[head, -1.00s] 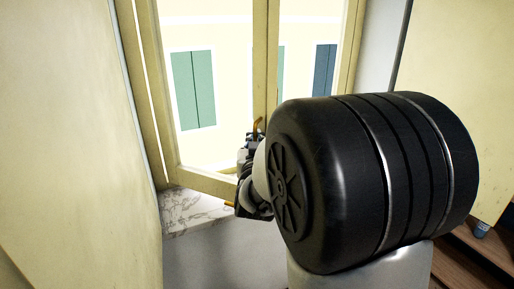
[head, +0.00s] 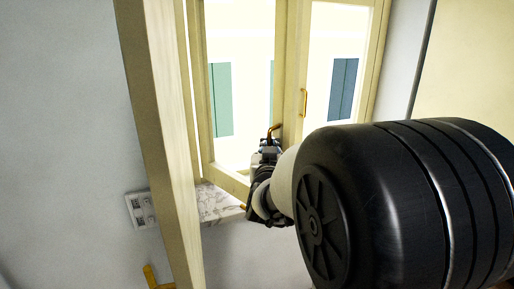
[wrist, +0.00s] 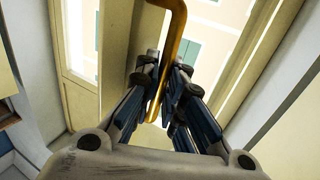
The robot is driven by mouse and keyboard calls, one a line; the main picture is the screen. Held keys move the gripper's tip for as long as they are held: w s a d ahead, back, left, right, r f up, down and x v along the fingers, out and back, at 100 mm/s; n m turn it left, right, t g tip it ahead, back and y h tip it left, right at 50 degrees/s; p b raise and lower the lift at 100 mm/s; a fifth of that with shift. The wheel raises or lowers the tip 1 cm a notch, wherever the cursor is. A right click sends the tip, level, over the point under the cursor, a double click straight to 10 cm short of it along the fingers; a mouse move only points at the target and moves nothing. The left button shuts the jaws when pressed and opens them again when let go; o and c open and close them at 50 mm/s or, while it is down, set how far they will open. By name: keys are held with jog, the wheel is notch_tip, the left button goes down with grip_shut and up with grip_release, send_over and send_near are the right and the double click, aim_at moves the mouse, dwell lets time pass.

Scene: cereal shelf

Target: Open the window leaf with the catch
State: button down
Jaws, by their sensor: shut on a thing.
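The window leaf (head: 287,70) is a pale cream wooden frame with glass. Its lower rail slants out over the marble sill, so it appears to stand ajar. The brass catch (head: 273,128) sits on its right-hand stile. My gripper (head: 268,148) is at the catch, its fingers partly hidden by my own arm. In the wrist view the catch (wrist: 176,45) is a bent brass bar running down between the fingers of my gripper (wrist: 162,75), which are closed on it. The leaf's stile (wrist: 128,40) rises just left of the catch.
A second window leaf (head: 297,55) with an upright brass handle (head: 304,103) is to the right. A cream door-like panel edge (head: 160,110) stands close on the left, with a brass handle (head: 152,278) low down. The marble sill (head: 220,203) lies below the window.

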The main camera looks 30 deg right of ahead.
jog(key=c, duration=2)
grip_release()
jog(key=shift+s, duration=0.1)
jog(key=shift+o, duration=0.2)
jog(key=v, duration=1.2)
